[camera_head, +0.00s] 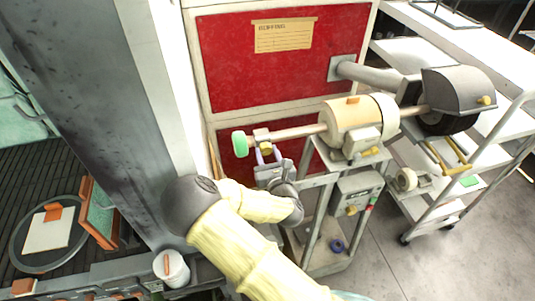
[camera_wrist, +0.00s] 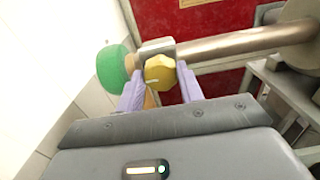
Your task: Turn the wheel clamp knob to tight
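The yellow faceted knob (camera_wrist: 159,72) sits on a grey clamp block (camera_wrist: 156,46) on the shaft, beside a green wheel (camera_wrist: 113,66). A short pale mark shows on the knob's face. In the head view the green wheel (camera_head: 239,143) is at the left end of the shaft, with the knob (camera_head: 265,148) just right of it. My gripper (camera_wrist: 160,80) has its two lilac fingers apart, one on each side of the knob. A narrow gap seems to show on each side; contact deeper in is unclear. My gripper also shows in the head view (camera_head: 269,155).
A cream motor (camera_head: 353,122) on a grey stand (camera_head: 320,230) carries the shaft. A dark brush under a grey hood (camera_head: 458,88) is at its right end. A red panel (camera_head: 225,60) stands behind, a grey column (camera_head: 95,90) at left, a shelf cart (camera_head: 500,120) at right.

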